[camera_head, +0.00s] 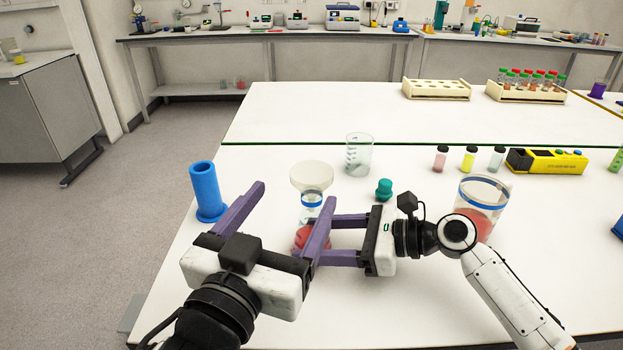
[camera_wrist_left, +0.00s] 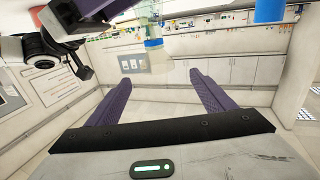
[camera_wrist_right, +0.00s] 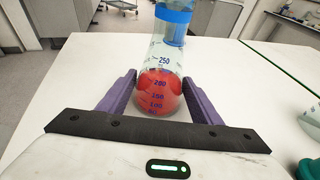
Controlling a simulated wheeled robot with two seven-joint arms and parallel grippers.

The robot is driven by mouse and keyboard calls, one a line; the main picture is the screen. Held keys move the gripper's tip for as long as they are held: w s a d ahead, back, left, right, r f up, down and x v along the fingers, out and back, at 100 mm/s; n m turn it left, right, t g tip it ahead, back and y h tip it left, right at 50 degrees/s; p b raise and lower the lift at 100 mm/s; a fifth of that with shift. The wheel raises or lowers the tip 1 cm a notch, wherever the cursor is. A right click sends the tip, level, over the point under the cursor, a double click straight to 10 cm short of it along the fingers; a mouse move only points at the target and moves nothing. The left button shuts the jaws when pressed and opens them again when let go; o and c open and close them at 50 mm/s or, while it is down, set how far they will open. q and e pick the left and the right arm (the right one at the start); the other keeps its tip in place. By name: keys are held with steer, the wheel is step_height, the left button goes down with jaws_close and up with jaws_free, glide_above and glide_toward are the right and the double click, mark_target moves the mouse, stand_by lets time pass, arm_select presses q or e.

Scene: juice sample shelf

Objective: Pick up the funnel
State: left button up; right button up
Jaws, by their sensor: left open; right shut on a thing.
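The pale funnel (camera_head: 312,176) sits upright in the mouth of a clear flask (camera_head: 311,212) with a blue neck band and red liquid. My right gripper (camera_head: 330,238) is shut on the flask body from the right; the right wrist view shows the flask (camera_wrist_right: 160,88) between its fingers. My left gripper (camera_head: 288,212) is open and empty, in front of and left of the flask; one of its fingers partly hides the flask's lower part. The left wrist view shows the flask's blue-banded neck (camera_wrist_left: 153,43) beyond its open fingers (camera_wrist_left: 205,92).
A blue cylinder (camera_head: 205,190) stands left of the flask. A beaker (camera_head: 358,155) and a green stopper (camera_head: 384,188) are behind and right. A larger beaker (camera_head: 484,196) with red liquid is partly behind my right arm. Small vials (camera_head: 468,158) and racks (camera_head: 436,90) stand farther back.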

mark_target(312, 176)
arm_select(q)
steer(key=x, duration=0.4)
steer(key=shift+f+x, duration=0.2)
steer(key=shift+x, duration=1.15)
steer(key=shift+f+x, duration=0.25)
steer(key=shift+x, duration=1.1)
steer(key=shift+s+d, duration=0.1)
steer(key=shift+d, duration=0.05)
steer(key=c, duration=1.1)
